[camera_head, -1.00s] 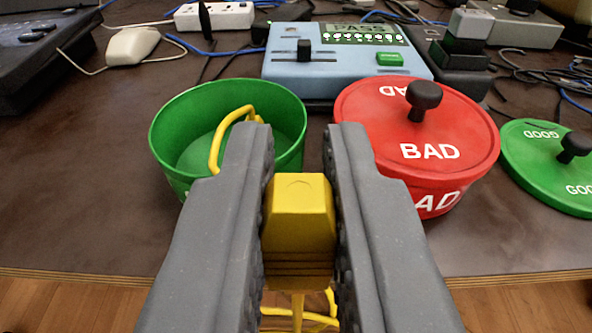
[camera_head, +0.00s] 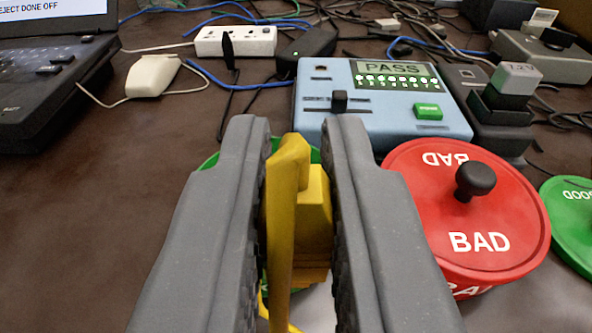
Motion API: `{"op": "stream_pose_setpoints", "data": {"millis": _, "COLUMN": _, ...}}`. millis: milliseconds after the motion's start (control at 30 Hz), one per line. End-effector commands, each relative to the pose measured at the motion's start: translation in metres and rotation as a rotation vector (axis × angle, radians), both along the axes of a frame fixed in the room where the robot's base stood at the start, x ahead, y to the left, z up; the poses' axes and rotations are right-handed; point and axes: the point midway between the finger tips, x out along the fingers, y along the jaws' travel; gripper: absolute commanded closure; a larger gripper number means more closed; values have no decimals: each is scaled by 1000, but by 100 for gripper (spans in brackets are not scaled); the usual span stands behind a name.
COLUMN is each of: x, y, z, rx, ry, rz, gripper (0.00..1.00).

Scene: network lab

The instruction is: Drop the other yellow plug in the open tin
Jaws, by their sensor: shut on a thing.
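My gripper (camera_head: 295,128) is shut on a yellow plug (camera_head: 316,220), held between the two grey fingers. A thick yellow cable (camera_head: 283,230) stands up in front of the plug and partly covers it. The open green tin (camera_head: 209,161) is behind and below the fingers. Only slivers of it show beside and between them, and its inside is mostly hidden. I cannot tell how high the plug is above the tin.
A red tin with a lid marked BAD (camera_head: 510,220) stands close on the right, with a green lid (camera_head: 573,222) beyond it. A blue tester reading PASS (camera_head: 340,120) is behind. A mouse (camera_head: 152,76) and laptop (camera_head: 50,95) are at the left.

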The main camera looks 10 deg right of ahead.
Motion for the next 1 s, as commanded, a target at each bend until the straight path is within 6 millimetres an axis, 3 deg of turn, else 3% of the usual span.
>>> {"op": "stream_pose_setpoints", "data": {"millis": 300, "x": 53, "y": 5, "z": 27, "rx": 1, "ry": -6, "rz": 8, "gripper": 100}}
{"op": "stream_pose_setpoints", "data": {"millis": 500, "x": 76, "y": 1, "z": 30, "rx": 5, "ry": -4, "rz": -5, "gripper": 100}}
{"op": "stream_pose_setpoints", "data": {"millis": 1000, "x": 94, "y": -14, "z": 15, "rx": 0, "ry": 0, "rz": -34, "gripper": 100}}
